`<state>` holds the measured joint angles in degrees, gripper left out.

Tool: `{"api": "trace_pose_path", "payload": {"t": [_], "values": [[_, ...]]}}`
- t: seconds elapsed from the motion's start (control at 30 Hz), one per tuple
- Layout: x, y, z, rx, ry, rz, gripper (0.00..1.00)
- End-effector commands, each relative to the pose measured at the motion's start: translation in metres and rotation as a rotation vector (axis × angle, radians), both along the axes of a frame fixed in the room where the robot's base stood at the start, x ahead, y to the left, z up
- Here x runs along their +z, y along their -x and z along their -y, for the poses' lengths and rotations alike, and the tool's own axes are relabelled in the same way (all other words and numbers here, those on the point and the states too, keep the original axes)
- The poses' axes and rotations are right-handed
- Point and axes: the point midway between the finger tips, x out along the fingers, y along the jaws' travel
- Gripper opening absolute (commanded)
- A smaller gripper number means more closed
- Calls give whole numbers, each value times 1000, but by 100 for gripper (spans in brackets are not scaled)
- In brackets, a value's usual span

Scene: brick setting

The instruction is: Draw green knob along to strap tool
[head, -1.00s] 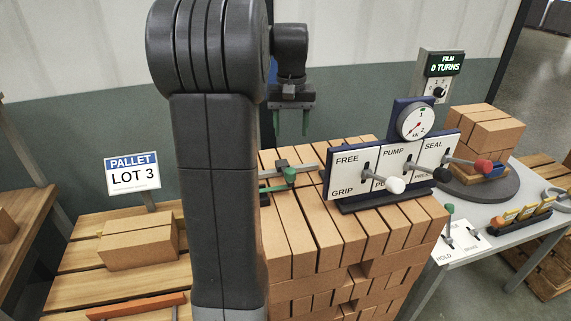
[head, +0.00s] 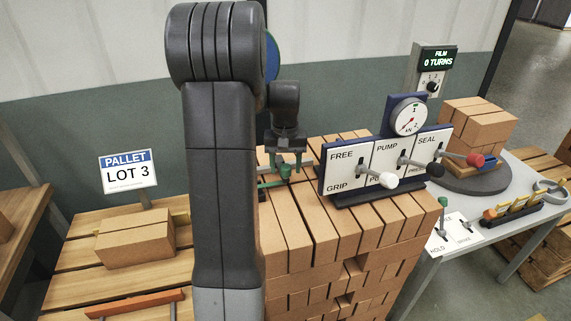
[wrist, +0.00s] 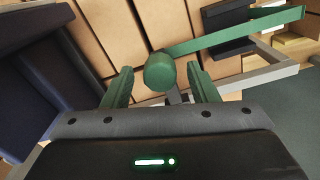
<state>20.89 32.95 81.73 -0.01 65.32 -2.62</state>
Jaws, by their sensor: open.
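The green knob (wrist: 160,72) shows as a round end between my open fingers in the wrist view, with a gap on each side. A green strap (wrist: 235,35) runs from beside it to the upper right. My gripper (wrist: 160,85) is open. In the head view my gripper (head: 286,168) points down at the knob's place on the brick stack, and its fingers largely hide the knob. The strap tool (head: 345,168), a panel marked FREE, GRIP, PUMP and SEAL with a round gauge, stands to the right on the bricks.
The brick stack (head: 310,235) lies under the tool. White, black and red lever knobs stick out from the panel. A grey bar (wrist: 265,75) runs near the strap. A table (head: 505,185) at the right holds a turntable with bricks. A pallet with a brick stands at the left.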

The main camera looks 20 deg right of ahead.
Motion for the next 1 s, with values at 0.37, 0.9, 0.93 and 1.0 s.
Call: {"api": "trace_pose_path", "payload": {"t": [0.37, 0.9, 0.93, 1.0], "values": [[0, 0, 0, 0, 0, 0, 10], [2, 3, 72, -5, 0, 1, 0], [2, 3, 77, -4, 0, 1, 0], [2, 4, 86, -3, 0, 1, 0]]}}
